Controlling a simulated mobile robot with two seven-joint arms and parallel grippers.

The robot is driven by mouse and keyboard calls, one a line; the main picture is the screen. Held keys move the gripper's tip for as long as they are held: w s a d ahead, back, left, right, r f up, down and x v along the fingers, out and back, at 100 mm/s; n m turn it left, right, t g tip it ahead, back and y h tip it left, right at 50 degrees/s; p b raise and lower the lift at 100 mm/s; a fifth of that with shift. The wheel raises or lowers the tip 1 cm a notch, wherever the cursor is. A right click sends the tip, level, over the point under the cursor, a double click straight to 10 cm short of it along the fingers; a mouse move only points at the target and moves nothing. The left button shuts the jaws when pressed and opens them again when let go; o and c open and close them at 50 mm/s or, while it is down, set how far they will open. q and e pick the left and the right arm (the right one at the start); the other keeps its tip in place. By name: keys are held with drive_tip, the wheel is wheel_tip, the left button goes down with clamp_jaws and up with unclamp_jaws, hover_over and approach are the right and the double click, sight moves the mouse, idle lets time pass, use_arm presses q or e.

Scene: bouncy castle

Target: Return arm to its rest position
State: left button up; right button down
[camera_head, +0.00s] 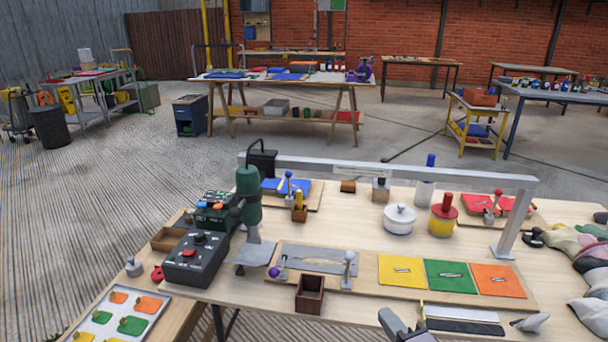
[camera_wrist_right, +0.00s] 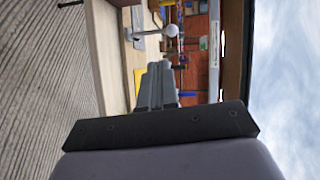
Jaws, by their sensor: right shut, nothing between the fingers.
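My right gripper (camera_head: 392,320) shows at the bottom edge of the head view, right of the middle, in front of the table's near edge. In the right wrist view its grey fingers (camera_wrist_right: 155,85) lie together, shut with nothing between them. It appears apart from the things on the wooden table (camera_head: 370,212). Most of my right arm is out of the head view. My left gripper and left arm are not in view.
Near the right gripper lie a black-and-grey tool (camera_head: 462,325) and a board with yellow (camera_head: 401,270), green and orange squares. A small brown box (camera_head: 310,293) stands to the left. A grey metal frame (camera_head: 390,170) spans the table. Gloves (camera_head: 590,255) lie at the right.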

drive_tip(key=s+f+n+g, duration=0.2)
drive_tip(key=s+f+n, duration=0.4)
drive_tip(key=s+n, duration=0.2)
drive_tip(key=s+f+n+g+h, duration=0.1)
drive_tip(key=s+f+n+g, duration=0.2)
drive_tip(key=s+f+n, duration=0.4)
drive_tip(key=s+n, duration=0.2)
drive_tip(key=s, duration=0.1)
drive_tip(key=shift+s+f+g, duration=0.2)
drive_tip(key=shift+s+g, duration=0.1)
drive_tip(key=shift+s, duration=0.05)
